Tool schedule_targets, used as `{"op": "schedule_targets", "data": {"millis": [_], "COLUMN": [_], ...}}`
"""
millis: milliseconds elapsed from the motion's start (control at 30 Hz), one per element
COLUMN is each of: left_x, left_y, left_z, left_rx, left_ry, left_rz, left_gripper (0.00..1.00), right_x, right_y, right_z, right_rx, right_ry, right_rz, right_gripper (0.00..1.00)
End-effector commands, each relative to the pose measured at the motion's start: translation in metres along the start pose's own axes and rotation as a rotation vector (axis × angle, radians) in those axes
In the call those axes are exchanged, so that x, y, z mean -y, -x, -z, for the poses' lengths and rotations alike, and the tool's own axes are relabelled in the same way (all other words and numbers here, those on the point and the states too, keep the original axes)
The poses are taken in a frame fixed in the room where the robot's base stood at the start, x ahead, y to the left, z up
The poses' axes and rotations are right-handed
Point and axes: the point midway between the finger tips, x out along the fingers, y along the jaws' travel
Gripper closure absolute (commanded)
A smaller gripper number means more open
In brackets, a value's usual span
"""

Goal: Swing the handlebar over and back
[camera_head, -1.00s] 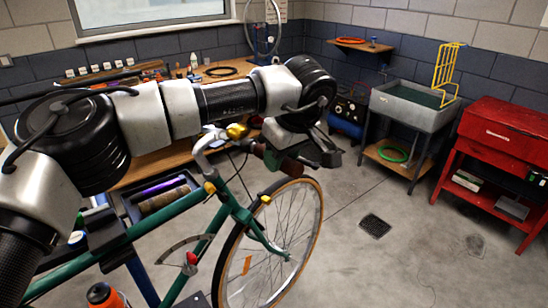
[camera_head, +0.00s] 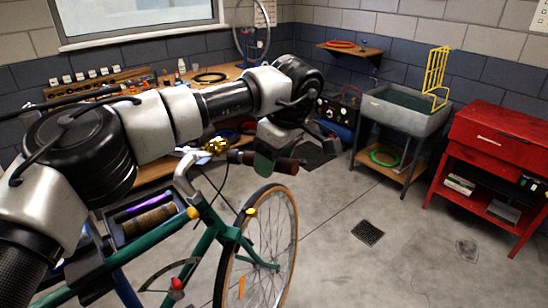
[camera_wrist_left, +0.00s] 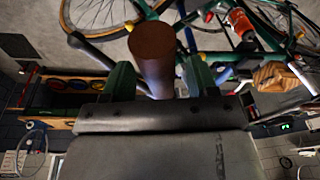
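The green bicycle (camera_head: 185,240) stands in the foreground with its front wheel (camera_head: 291,225) pointing away to the right. Its silver handlebar (camera_head: 185,165) carries a brass bell (camera_head: 215,145) and a brown grip (camera_head: 285,165). My left gripper (camera_head: 264,163) is at this grip, with one green finger seen in front of it. In the left wrist view the brown grip (camera_wrist_left: 153,50) lies between the two green fingers of my left gripper (camera_wrist_left: 160,78), with narrow gaps at its sides, so the gripper looks open around it. My right gripper is not in view.
A wooden workbench (camera_head: 150,172) with small parts runs along the back wall. A grey sink (camera_head: 405,112) and a red cabinet (camera_head: 495,140) stand at the right. The floor around the drain grate (camera_head: 368,232) is clear.

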Motion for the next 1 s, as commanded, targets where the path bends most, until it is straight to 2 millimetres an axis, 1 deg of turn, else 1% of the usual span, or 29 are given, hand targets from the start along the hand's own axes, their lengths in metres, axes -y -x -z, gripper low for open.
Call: {"op": "schedule_targets", "data": {"millis": [167, 267, 367, 533, 600, 700, 833, 1000], "left_x": [0.0, 0.0, -0.001, -0.001, 0.0, 0.0, 0.0, 0.0], "left_y": [0.001, 0.006, 0.019, 0.054, 0.07, 0.087, 0.102, 0.108], "left_z": [0.0, 0.0, 0.0, -0.001, -0.001, -0.001, 0.0, 0.0], "left_rx": [-0.001, -0.001, -0.001, -0.002, -0.002, -0.001, 0.0, 0.0], "left_ry": [0.001, 0.002, 0.003, 0.002, 0.003, 0.002, 0.002, -0.001], "left_rz": [0.0, -0.002, -0.004, -0.005, -0.004, -0.002, -0.001, 0.0], "left_gripper": [0.41, 0.41, 0.41, 0.41, 0.41, 0.41, 0.41, 0.41], "right_x": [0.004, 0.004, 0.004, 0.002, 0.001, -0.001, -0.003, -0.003], "right_y": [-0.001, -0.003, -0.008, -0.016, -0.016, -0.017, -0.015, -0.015], "right_z": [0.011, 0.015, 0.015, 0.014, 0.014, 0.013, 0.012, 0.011], "right_rx": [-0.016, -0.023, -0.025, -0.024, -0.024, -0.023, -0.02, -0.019], "right_ry": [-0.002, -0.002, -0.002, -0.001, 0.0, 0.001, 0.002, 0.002], "right_rz": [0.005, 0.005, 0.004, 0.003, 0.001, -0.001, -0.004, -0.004], "right_gripper": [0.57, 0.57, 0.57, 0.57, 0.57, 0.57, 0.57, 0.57]}}
